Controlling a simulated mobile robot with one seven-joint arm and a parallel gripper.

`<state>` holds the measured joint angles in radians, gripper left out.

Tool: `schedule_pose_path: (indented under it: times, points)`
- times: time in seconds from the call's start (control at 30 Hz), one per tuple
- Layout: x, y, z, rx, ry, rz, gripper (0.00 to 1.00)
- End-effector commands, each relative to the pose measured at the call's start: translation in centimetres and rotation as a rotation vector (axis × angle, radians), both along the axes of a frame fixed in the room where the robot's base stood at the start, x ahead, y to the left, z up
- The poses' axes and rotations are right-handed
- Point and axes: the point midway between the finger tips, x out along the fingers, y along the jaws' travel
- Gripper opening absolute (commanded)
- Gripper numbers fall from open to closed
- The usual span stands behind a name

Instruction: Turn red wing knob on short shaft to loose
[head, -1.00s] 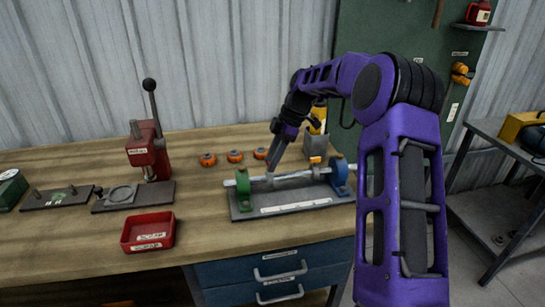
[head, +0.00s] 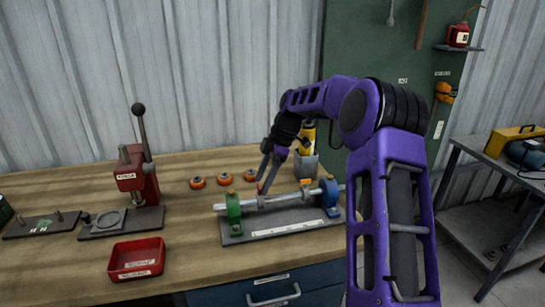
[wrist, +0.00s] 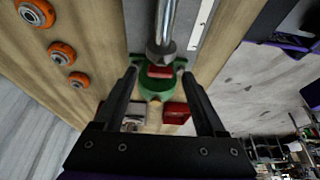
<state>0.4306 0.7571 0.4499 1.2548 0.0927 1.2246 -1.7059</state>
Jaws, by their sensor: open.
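A steel shaft (head: 280,201) lies across a grey base plate, held by a green bearing block (head: 234,212) at the left and a blue one (head: 328,195) at the right. In the wrist view the shaft (wrist: 165,22) runs to a collar and the green block (wrist: 156,86). A small red part, seemingly the red wing knob (wrist: 160,72), shows in front of the green block; its wings are not clear. My gripper (wrist: 160,76) is open, its fingers either side of the red part in this view. In the head view my gripper (head: 263,190) is above and behind the shaft; I cannot tell any contact.
A red tray (head: 136,272) and a red hand press (head: 135,178) stand left of the fixture. Several orange-rimmed wheels (head: 224,178) lie behind it. A grey holder (head: 305,164) with a yellow item stands behind the shaft. The bench front between tray and fixture is clear.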

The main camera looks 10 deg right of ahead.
Motion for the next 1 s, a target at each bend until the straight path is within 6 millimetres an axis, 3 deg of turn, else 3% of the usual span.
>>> schedule_pose_path:
  times: [0.6, 0.8, 1.0]
  points:
    - [0.1, -5.3, 12.9, 0.0, -0.004, -0.002, 0.72]
    - [0.1, -6.1, 14.9, 0.0, 0.0, 0.0, 0.72]
    - [0.1, -6.3, 15.3, 0.0, 0.001, 0.0, 0.72]
